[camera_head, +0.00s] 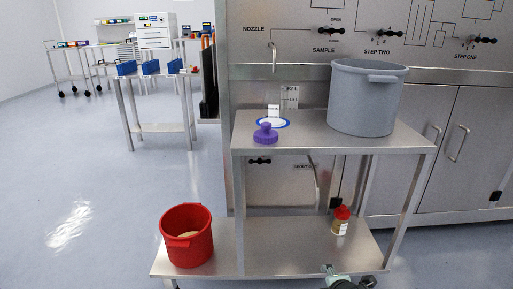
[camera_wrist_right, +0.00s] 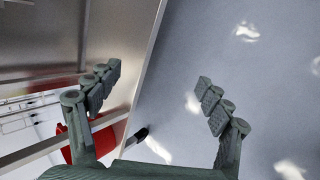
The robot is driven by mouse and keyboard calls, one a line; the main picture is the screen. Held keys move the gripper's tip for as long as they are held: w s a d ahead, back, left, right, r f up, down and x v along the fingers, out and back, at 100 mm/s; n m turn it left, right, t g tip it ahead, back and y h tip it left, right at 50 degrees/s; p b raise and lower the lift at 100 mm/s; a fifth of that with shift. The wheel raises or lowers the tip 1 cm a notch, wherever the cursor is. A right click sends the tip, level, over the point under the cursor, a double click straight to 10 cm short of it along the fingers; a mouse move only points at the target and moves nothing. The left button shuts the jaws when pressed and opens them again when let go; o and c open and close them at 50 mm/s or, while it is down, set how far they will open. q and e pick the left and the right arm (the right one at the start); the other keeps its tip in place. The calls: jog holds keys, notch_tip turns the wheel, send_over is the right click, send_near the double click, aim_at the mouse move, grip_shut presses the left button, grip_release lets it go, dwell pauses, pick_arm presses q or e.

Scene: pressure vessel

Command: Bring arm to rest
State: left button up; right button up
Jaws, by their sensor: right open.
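My right gripper (camera_wrist_right: 158,82) is open and shows large in the right wrist view. Its two fingers stand wide apart, with nothing between them but the edge of a metal surface and the floor behind. In the head view, only a small dark part of my own arm or gripper shows at the bottom edge, right of centre, in front of the steel cart (camera_head: 262,259); I cannot tell its finger state there. I cannot make out my left gripper in either view.
The cart's top holds a grey bucket (camera_head: 362,100), a purple-handled object (camera_head: 265,134) and a white-blue disc (camera_head: 283,122). Its lower shelf holds a red bucket (camera_head: 186,236) and a red-capped bottle (camera_head: 340,222). Steel cabinets (camera_head: 470,150) stand behind. Floor (camera_head: 80,190) at left is clear.

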pick_arm(q)
jog(key=s+f+g+p, duration=0.1)
jog(key=s+f, duration=0.1)
jog(key=s, duration=0.3)
notch_tip(320, 180, up, 15)
jog(key=s+p, duration=0.1)
jog(key=p, duration=0.1)
jog(key=shift+d+n, duration=0.3)
jog(key=shift+d, duration=0.15)
pick_arm(e)
jog(key=s+d+m+g, duration=0.2)
jog(key=s+m, duration=0.6)
jog(key=s, duration=0.5)
jog(key=s+d+m+g, duration=0.2)
jog(key=s+m, duration=0.7)
jog(key=s, duration=0.5)
jog(key=shift+s+d+r+g+h, duration=0.15)
jog(key=shift+d+g+h, duration=0.2)
jog(key=shift+d, duration=0.25)
